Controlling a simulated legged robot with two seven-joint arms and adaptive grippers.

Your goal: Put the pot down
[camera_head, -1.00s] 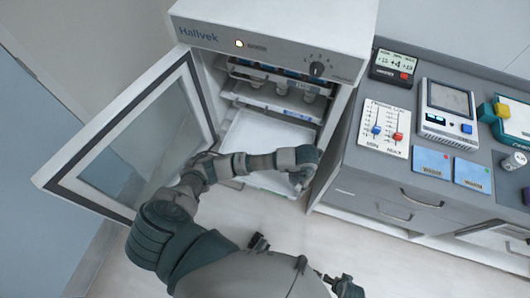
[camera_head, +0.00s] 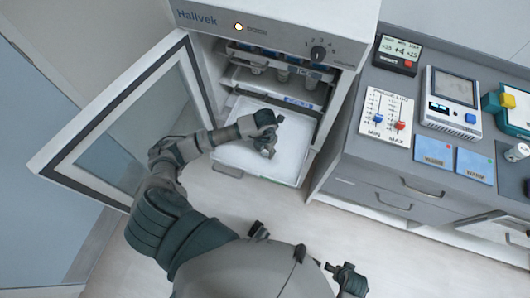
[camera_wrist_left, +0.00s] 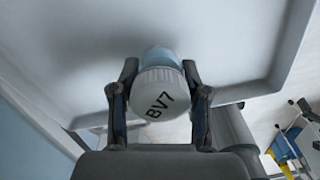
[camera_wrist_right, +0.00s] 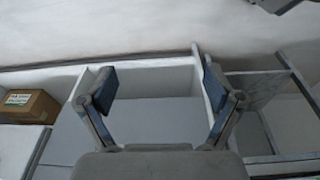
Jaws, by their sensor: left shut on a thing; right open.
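The pot has a white lid (camera_wrist_left: 160,92) marked BV7 and a pale blue body. It sits between the fingers of my left gripper (camera_wrist_left: 158,70), which is shut on it. In the head view my left gripper (camera_head: 268,143) is over the white lower tray (camera_head: 233,158) of the open cabinet; the pot itself is hard to make out there. In the left wrist view the tray floor lies close behind the pot; I cannot tell whether they touch. My right gripper (camera_wrist_right: 158,90) is open and empty.
The cabinet (camera_head: 270,30) has its glass door (camera_head: 140,130) swung open to the left. Upper shelves hold several small pots (camera_head: 283,75). A grey counter (camera_head: 405,85) with panels and devices stands to the right. The right wrist view shows a cardboard box (camera_wrist_right: 28,106).

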